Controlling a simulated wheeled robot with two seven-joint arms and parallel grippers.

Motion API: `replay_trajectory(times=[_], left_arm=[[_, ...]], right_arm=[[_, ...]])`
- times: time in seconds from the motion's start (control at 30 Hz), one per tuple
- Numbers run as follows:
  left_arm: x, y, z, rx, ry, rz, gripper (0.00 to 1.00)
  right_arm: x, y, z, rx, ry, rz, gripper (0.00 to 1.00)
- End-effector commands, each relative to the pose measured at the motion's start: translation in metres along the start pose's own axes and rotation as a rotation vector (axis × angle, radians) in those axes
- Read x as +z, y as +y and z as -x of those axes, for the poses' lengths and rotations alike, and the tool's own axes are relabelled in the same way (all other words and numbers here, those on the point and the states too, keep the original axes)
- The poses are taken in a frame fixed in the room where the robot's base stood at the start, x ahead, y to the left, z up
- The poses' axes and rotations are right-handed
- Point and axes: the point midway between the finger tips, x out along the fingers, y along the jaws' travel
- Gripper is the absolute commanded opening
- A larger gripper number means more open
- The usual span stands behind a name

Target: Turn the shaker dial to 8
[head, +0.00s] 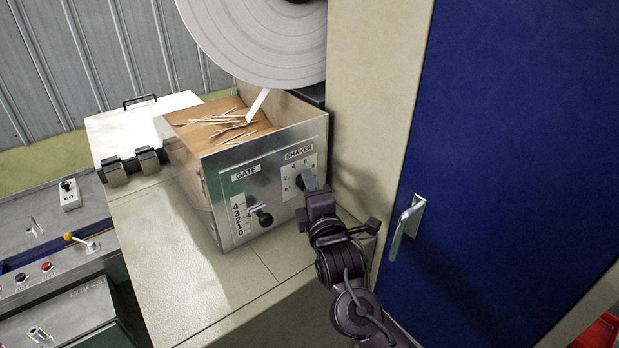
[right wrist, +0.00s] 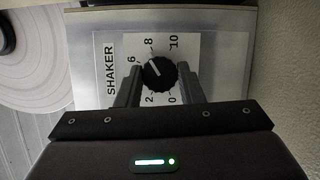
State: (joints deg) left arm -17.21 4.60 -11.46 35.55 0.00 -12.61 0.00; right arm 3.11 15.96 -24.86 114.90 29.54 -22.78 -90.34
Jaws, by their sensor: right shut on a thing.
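The shaker dial (right wrist: 160,74) is a round black knob on a white scale plate marked 0 to 10 in the right wrist view. The 4 is hidden behind a finger. My right gripper (right wrist: 159,90) has one finger on each side of the dial and is shut on it. In the head view my right gripper (head: 310,190) is at the SHAKER panel (head: 299,154) on the front of the metal box and covers part of the scale. My left gripper is out of view.
The gate lever (head: 263,216) with its scale is left of the dial on the same metal front. A cream pillar and a blue door with a metal handle (head: 406,228) stand close on the right.

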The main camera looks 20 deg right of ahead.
Motion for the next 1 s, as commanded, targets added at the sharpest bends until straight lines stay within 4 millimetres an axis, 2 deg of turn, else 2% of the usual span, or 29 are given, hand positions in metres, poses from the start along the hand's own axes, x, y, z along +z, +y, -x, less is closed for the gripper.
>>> replay_trajectory(times=[0.03,0.3,0.87,0.9,1.0], left_arm=[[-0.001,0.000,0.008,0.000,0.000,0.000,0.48],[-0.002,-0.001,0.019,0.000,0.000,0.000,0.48],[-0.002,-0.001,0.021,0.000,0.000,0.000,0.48],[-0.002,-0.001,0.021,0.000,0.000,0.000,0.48],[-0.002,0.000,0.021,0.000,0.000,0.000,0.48]], right_arm=[[0.001,0.004,0.000,-0.013,-0.002,-0.028,0.11],[0.000,0.002,0.000,-0.052,-0.003,-0.126,0.11],[0.000,0.000,0.000,-0.065,-0.004,-0.155,0.11],[0.000,0.000,0.000,-0.065,-0.004,-0.155,0.35],[0.000,0.000,0.000,-0.065,-0.004,-0.155,0.48]])
